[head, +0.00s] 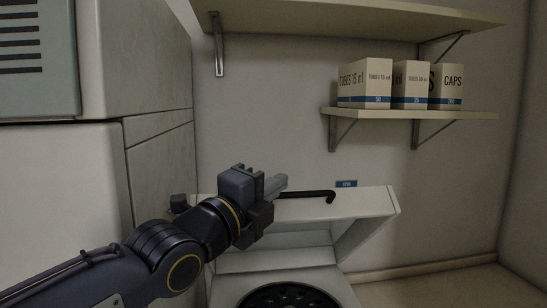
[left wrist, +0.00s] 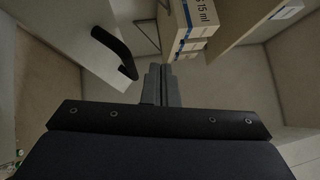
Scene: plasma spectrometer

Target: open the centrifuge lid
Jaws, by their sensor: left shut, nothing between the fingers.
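The centrifuge lid (head: 365,203) is pale and stands raised and tilted at the back of the centrifuge, with the opening uncovered and the dark round rotor (head: 288,296) showing at the bottom of the head view. A black bar handle (head: 318,195) with a bent end is on the lid; it also shows at upper left in the left wrist view (left wrist: 115,50). My left gripper (head: 280,183) is shut and empty, in front of the lid, near the handle's left end. In the left wrist view the closed fingers (left wrist: 161,78) are right of the handle, apart from it. My right gripper is out of view.
A large pale cabinet (head: 155,100) stands at left, close to my left arm. A wall shelf (head: 420,115) at upper right holds several labelled boxes (head: 365,82). A higher shelf (head: 350,20) is above it. The counter at right (head: 450,288) is clear.

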